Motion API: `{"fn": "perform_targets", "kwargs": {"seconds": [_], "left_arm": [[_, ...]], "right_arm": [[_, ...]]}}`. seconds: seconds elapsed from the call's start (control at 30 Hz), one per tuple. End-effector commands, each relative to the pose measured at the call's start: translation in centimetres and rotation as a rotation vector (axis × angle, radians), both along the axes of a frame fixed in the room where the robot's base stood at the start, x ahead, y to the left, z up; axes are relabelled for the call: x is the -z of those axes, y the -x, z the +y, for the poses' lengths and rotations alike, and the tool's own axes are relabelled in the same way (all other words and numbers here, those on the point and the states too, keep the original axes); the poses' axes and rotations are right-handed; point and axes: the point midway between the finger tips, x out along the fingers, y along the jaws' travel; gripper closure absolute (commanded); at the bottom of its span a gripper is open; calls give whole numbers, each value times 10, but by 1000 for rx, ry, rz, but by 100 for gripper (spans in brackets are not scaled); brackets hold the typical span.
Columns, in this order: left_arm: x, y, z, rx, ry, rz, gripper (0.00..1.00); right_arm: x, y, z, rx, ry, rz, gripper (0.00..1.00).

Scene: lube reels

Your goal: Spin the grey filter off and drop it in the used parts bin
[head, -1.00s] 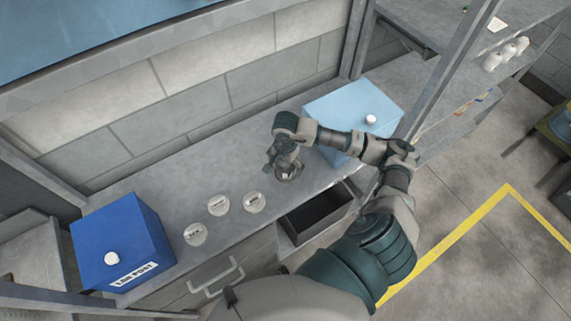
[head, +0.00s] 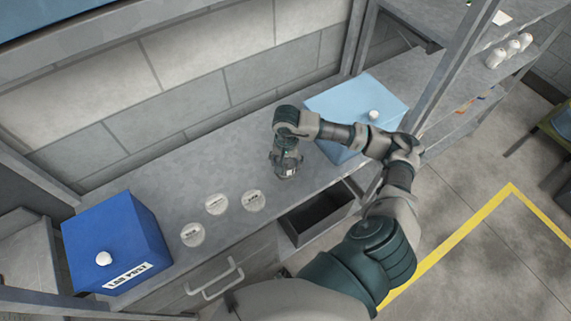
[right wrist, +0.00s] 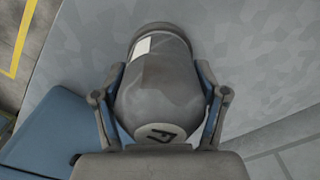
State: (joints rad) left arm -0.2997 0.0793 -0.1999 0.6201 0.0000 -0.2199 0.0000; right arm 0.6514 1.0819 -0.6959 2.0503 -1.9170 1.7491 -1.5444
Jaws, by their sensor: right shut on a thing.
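The grey filter (right wrist: 162,88) fills the middle of the right wrist view. It is a rounded grey can with a white patch on its side and a pale end bearing a dark mark. My right gripper (right wrist: 160,68) is shut on it, with one finger along each side. In the head view my right gripper (head: 286,160) points down over the bench, and the filter (head: 288,173) shows only partly beneath it. I cannot tell whether the filter touches the bench. My left gripper is out of view.
Three round white discs (head: 216,204) lie on the bench (head: 150,185) left of the gripper. A dark blue box (head: 112,240) stands at the left end. A light blue box (head: 350,105) is close behind my right forearm. A grey upright post (head: 447,75) rises at the right.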

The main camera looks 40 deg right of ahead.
Motion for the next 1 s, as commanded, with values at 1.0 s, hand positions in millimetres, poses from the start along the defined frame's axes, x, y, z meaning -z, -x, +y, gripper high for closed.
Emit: {"fn": "perform_targets", "kwargs": {"seconds": [1.0], "left_arm": [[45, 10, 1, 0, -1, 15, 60]], "right_arm": [[5, 1, -1, -494, -1, 4, 77]]}}
